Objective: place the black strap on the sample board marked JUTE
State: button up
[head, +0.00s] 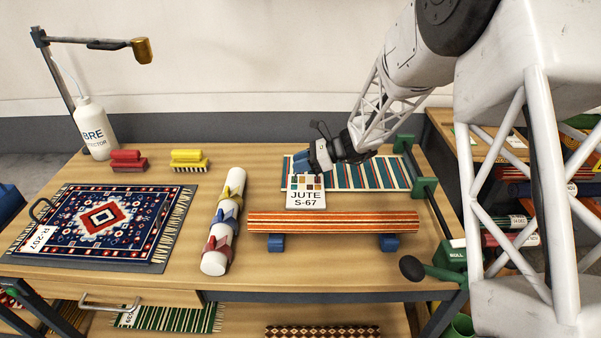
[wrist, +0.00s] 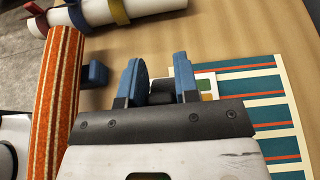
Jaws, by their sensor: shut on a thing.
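My gripper (head: 304,162) is above the far part of the sample board marked JUTE S-67 (head: 306,199), a white card with coloured swatches. In the wrist view, my gripper's blue fingers (wrist: 161,82) are shut on a dark piece, the black strap (wrist: 162,98), mostly hidden by the fingers and the gripper body. Part of the board (wrist: 204,82) shows beside and beyond the fingers. I cannot tell whether the strap touches the board. The board is at the near left edge of a striped teal rug (head: 366,173).
A rolled orange striped rug (head: 333,222) lies on blue supports in front of the board. A white tube (head: 217,250) with red, blue and yellow straps lies left of it. A patterned rug (head: 95,222), two brushes and a bottle (head: 95,130) stand further left. Bare table separates them.

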aim_at(295, 174)
jog(key=shift+f, duration=0.1)
jog(key=shift+f, duration=1.75)
jog(key=shift+f, duration=0.15)
jog(key=o, duration=0.9)
jog(key=shift+d+r, duration=0.1)
jog(key=shift+r, duration=0.1)
jog(key=v, duration=1.1)
jog(key=shift+d, duration=0.4)
jog(key=shift+r, duration=0.1)
jog(key=shift+r, duration=0.1)
